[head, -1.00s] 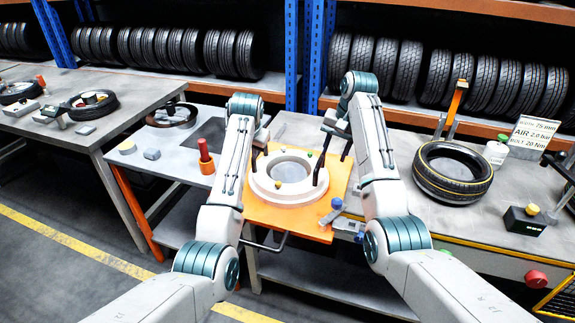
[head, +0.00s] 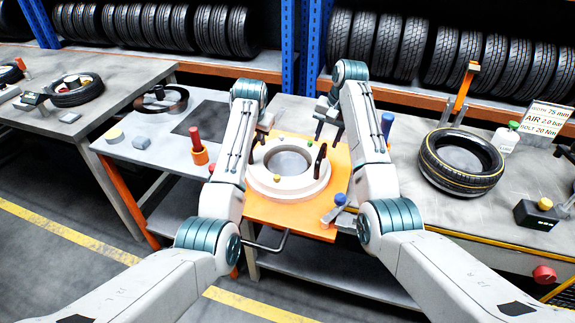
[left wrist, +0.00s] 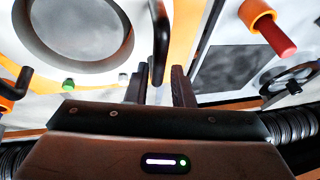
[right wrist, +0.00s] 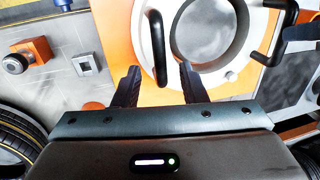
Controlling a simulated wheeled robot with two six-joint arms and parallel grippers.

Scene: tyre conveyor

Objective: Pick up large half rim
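The large half rim (head: 262,182) is a white ring with two upright black handles, lying flat on an orange plate (head: 270,216). My left gripper (head: 259,136) is at the rim's left side, partly hidden by its arm. In the left wrist view its fingers (left wrist: 158,90) are apart, with a black handle (left wrist: 158,38) seen between and beyond them. My right gripper (head: 327,128) is behind the right handle (head: 320,160). In the right wrist view its fingers (right wrist: 157,84) are also apart, with a handle (right wrist: 157,48) between and beyond them. I cannot tell whether either gripper touches a handle.
An orange holder with a red-handled tool (head: 198,150) stands left of the plate. A blue knob (head: 340,199) is at its front right and a blue cylinder (head: 388,124) behind my right arm. A black tyre (head: 430,171) lies farther right.

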